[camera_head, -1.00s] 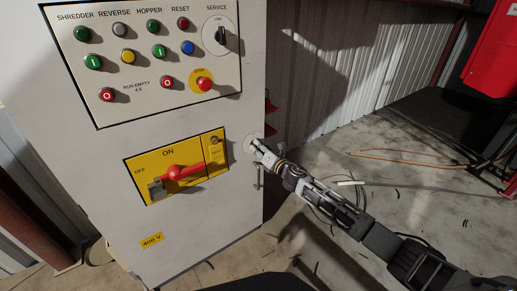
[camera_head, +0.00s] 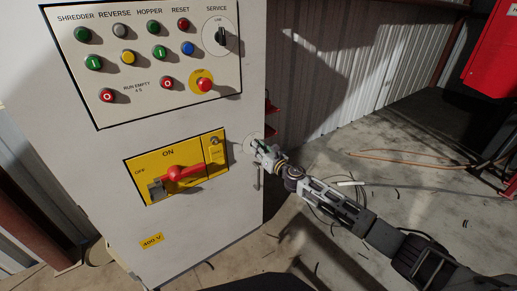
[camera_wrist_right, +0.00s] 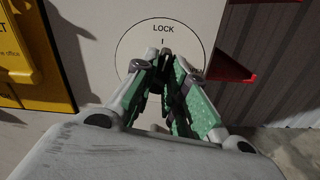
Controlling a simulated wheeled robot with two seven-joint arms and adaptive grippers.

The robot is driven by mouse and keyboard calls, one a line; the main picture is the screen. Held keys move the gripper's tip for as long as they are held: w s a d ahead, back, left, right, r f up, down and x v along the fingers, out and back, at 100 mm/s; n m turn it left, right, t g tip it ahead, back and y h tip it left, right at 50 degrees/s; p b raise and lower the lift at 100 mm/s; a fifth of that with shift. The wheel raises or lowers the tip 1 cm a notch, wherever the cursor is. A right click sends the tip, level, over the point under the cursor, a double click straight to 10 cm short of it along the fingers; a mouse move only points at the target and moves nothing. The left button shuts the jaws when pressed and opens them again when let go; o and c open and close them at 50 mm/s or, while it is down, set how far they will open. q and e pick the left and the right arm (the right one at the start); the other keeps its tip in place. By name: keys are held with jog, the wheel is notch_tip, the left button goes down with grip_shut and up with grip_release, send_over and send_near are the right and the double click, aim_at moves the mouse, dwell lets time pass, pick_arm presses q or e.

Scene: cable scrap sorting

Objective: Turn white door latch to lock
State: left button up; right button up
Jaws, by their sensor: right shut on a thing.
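The door latch sits on a round white plate (camera_head: 247,137) near the right edge of the cabinet front. In the right wrist view the plate (camera_wrist_right: 139,40) bears the word LOCK above a short mark at its top. My right gripper (camera_head: 256,148) is at the plate, coming from the lower right. In the wrist view its green-padded fingers (camera_wrist_right: 165,56) are closed together below the mark, shut on the latch handle. The fingers hide most of the handle, so its exact angle is hard to tell. My left gripper is not in view.
The cabinet has a button panel (camera_head: 150,55) above and a yellow switch plate (camera_head: 214,178) with a red handle (camera_head: 186,173) left of the latch. Red brackets (camera_wrist_right: 235,68) stick out beyond the cabinet's right edge. Cables (camera_head: 420,158) lie on the floor.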

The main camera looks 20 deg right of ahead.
jog(key=shift+n, duration=0.3)
grip_shut()
grip_release()
jog(key=shift+n, duration=1.1)
jog(key=o, duration=0.9)
jog(key=shift+c, duration=0.2)
jog(key=shift+s, duration=0.15)
jog(key=p+v, duration=0.1)
jog(key=v, duration=0.5)
jog(key=shift+s+d, duration=0.15)
jog(key=shift+s, duration=0.2)
